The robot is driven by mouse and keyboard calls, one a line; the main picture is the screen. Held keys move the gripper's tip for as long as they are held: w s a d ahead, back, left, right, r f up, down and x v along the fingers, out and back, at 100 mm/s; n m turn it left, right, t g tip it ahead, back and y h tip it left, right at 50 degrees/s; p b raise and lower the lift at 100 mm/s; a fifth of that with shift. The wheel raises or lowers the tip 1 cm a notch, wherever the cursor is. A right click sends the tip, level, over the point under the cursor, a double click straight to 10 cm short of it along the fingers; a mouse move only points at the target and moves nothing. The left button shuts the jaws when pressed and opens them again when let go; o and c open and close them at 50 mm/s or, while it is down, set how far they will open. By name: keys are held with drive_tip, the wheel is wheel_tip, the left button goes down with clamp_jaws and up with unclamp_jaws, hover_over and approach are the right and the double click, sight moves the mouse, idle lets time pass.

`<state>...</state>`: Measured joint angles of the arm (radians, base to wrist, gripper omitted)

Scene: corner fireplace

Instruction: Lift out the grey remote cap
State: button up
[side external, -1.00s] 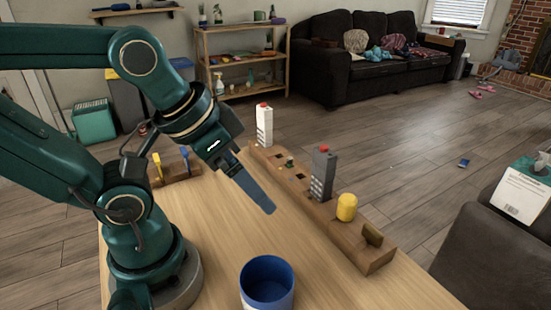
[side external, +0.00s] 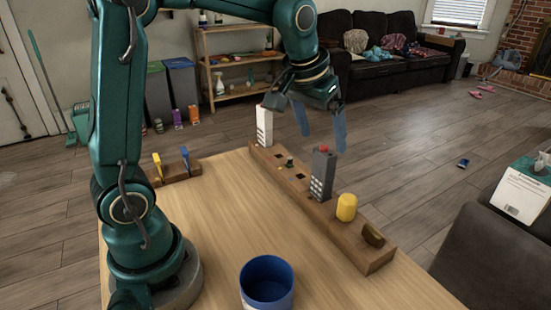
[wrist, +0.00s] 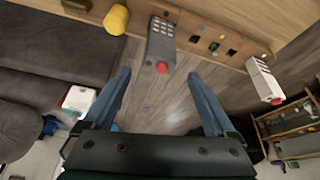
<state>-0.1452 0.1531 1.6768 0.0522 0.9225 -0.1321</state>
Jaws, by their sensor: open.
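The remote's lower end is hidden in the rack.
In the rack, a yellow cylinder (side external: 346,207) and a dark olive piece (side external: 373,235) stand nearer the camera, a white remote (side external: 264,127) at the far end. A blue-rimmed cup (side external: 267,281) stands on the table (side external: 225,220), whose middle is clear. A small tool holder (side external: 178,173) is at left.

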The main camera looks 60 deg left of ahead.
sight(324, 147)
drive_tip(key=shift+x, duration=2.25)
drive_tip(key=c, duration=1.2)
